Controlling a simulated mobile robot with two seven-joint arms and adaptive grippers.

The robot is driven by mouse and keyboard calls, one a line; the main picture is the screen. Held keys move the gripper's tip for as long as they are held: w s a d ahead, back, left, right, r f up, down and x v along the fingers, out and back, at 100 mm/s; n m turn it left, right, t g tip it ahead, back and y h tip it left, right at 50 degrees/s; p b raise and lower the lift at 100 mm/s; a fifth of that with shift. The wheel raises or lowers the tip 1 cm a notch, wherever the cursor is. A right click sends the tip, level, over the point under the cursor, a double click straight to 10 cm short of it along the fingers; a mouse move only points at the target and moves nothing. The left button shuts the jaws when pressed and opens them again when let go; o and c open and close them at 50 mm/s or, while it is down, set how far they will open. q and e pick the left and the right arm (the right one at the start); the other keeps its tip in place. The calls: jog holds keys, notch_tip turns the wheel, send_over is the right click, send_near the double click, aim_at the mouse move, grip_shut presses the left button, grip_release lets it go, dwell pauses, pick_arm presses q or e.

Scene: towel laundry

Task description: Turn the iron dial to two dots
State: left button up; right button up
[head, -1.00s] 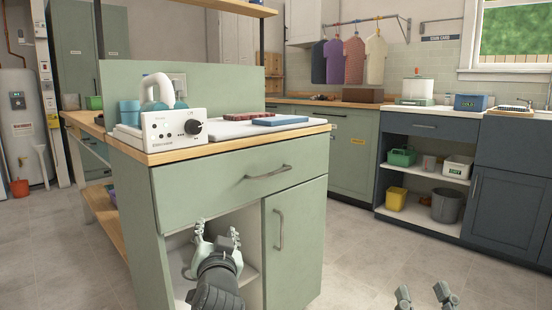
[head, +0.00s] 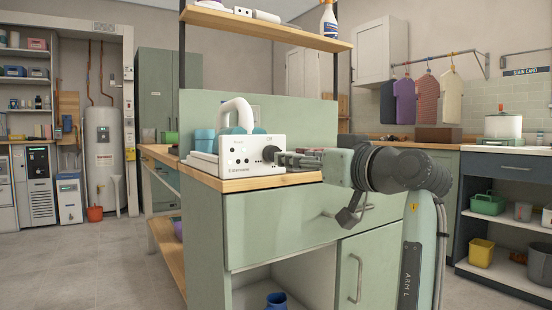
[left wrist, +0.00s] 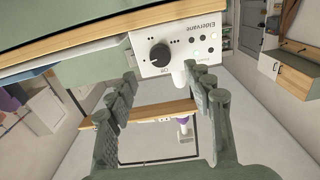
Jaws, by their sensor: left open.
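The white iron station (head: 238,162) sits on the wooden top of the green cabinet, with the white arched iron handle (head: 236,110) behind its front panel. The black dial (head: 270,153) is on the right of that panel. The dial also shows in the left wrist view (left wrist: 160,55), where the panel is upside down; I cannot make out its pointer setting. My left gripper (head: 283,157) is in front of the dial, its fingers partly covering the area beside it. In the left wrist view the fingers (left wrist: 160,80) are spread apart and empty, with the dial between and beyond them.
The green cabinet's top edge (head: 250,184) runs below my left gripper. A shelf (head: 270,22) with a spray bottle (head: 328,20) hangs above. A blue cup (head: 276,300) stands in the open compartment below. Floor at left is free.

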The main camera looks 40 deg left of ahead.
aim_at(272, 154)
pick_arm(q)
jog(key=x, duration=0.7)
jog(key=shift+a+b, duration=0.2)
jog(key=shift+b, duration=0.1)
jog(key=shift+w, duration=0.1)
jog(key=shift+c, duration=0.5)
